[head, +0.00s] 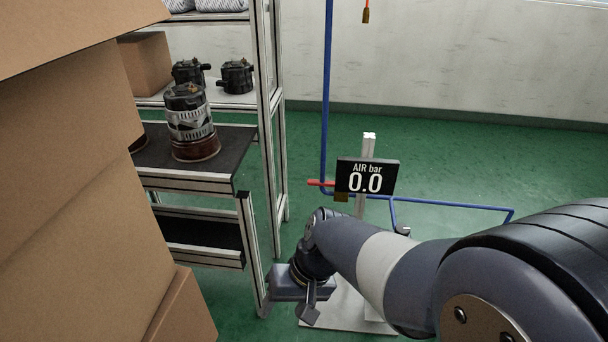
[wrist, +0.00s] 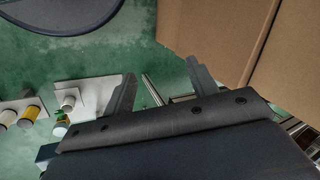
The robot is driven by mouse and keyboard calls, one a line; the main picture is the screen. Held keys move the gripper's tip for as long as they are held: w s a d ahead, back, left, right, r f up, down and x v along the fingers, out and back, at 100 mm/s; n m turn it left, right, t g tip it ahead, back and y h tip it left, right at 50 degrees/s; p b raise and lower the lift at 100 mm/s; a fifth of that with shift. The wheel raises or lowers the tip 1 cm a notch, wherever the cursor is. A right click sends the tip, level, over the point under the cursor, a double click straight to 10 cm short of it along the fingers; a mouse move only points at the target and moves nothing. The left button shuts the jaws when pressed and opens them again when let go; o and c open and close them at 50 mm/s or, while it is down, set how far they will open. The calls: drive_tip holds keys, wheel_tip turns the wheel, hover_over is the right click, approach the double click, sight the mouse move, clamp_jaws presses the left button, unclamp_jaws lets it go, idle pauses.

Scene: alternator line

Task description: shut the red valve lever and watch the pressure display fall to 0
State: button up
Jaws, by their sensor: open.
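The red valve lever (head: 320,183) sits on the blue air pipe (head: 326,100), just left of the pressure display. It lies roughly level in the head view, and its right part is hidden behind the display. The black display (head: 367,177) on a pale post reads "AIR bar 0.0". My gripper (head: 308,300) hangs low in front of the post, below the lever and apart from it. In the wrist view its two fingers (wrist: 158,85) are spread apart with nothing between them.
Cardboard boxes (head: 80,180) stack close on the left. A shelf rack (head: 274,130) and a dark-topped bench with an alternator (head: 190,122) stand behind them. A pale base plate (head: 345,310) lies under the post. Green floor (head: 470,165) is open behind the display.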

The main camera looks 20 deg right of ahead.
drive_tip(key=w+a+f+y+b, duration=0.1)
drive_tip(key=w+a+f+b, duration=0.1)
drive_tip(key=w+f+b, duration=0.1)
drive_tip(key=w+a+f+y+b, duration=0.2)
drive_tip(key=w+f+b, duration=0.1)
drive_tip(key=f, duration=0.3)
drive_tip(key=w+a+f+y+b, duration=0.1)
drive_tip(key=w+a+f+b, duration=0.1)
drive_tip(key=w+f+b, duration=0.1)
drive_tip(key=shift+w+a+f+y, duration=0.15)
drive_tip(key=shift+f+y, duration=0.05)
drive_tip(key=shift+f, duration=0.25)
drive_tip(key=shift+w+a+f+y, duration=0.1)
drive_tip(key=shift+a+f+y, duration=0.1)
drive_tip(key=shift+f, duration=0.2)
drive_tip(key=c, duration=0.9)
drive_tip(key=shift+w+f, duration=0.1)
drive_tip(key=shift+w, duration=0.1)
drive_tip(key=shift+c, duration=0.6)
drive_tip(key=shift+a, duration=0.1)
clamp_jaws()
